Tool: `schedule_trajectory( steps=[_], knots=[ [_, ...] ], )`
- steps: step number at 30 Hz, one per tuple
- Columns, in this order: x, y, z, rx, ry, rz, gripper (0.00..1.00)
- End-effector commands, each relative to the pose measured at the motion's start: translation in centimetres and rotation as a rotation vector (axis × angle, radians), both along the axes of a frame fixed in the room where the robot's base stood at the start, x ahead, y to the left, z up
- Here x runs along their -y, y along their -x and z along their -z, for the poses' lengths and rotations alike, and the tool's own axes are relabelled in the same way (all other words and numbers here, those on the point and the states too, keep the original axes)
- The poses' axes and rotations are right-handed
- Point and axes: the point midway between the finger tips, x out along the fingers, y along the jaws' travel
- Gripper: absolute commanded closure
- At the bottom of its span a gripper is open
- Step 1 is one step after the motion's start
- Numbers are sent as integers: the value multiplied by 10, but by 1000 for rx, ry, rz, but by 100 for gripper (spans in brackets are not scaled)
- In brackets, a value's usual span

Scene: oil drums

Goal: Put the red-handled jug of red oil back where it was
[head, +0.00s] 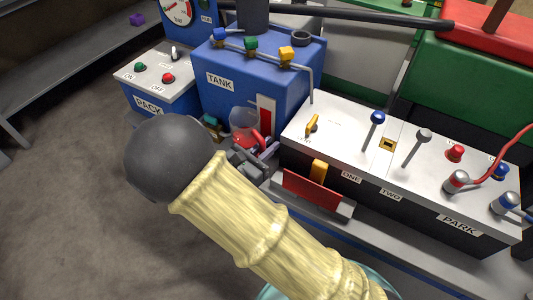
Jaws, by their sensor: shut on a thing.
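The clear jug (243,121) shows in the head view in front of the blue tank, with some red oil low inside it and a red handle (258,139) on its right side. My gripper (257,154) is shut at the red handle and holds the jug. My dark wrist and yellow arm cover the floor below, and the jug's underside is hidden. I cannot tell whether the jug rests on something or hangs free.
The blue tank (221,82) with blue, green and yellow taps stands behind. A control panel (345,135) with levers is close on the right. The PACK box (150,74) is at the left. A red bar (311,193) lies below the panel. Grey floor is open at left.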

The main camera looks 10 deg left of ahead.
Motion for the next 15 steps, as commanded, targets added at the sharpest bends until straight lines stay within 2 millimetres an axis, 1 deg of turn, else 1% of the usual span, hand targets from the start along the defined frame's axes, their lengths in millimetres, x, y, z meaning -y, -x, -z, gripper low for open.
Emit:
schedule_trajectory(
  steps=[1,3,6,15],
  knots=[
    [0,0,10,-1,4,0,100],
    [0,0,21,1,3,0,100],
    [0,0,29,1,2,1,100],
    [0,0,30,1,0,0,100]
  ],
)
